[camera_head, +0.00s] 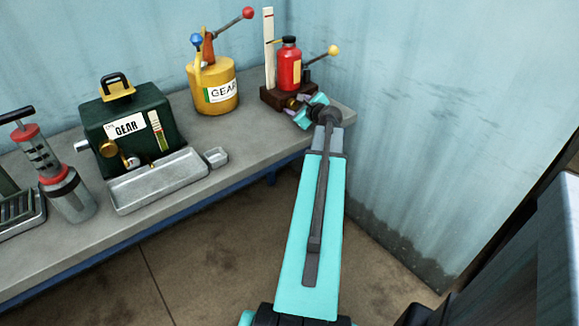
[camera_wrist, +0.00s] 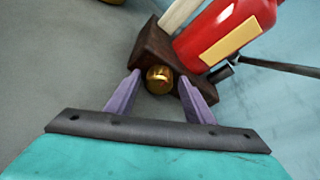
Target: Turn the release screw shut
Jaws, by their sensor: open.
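The release screw (camera_wrist: 159,79) is a round brass knob at the foot of a red bottle jack (camera_head: 289,68). It sits on the front of the jack's dark brown base (camera_wrist: 148,45). My gripper (camera_wrist: 160,90) is open in the wrist view, with one purple-grey finger on each side of the screw. Whether the fingers touch it cannot be told. In the head view my gripper (camera_head: 303,108) is at the jack's base, and the wrist partly hides the screw. The jack (camera_wrist: 225,30) also shows in the wrist view, with its lever at the right.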

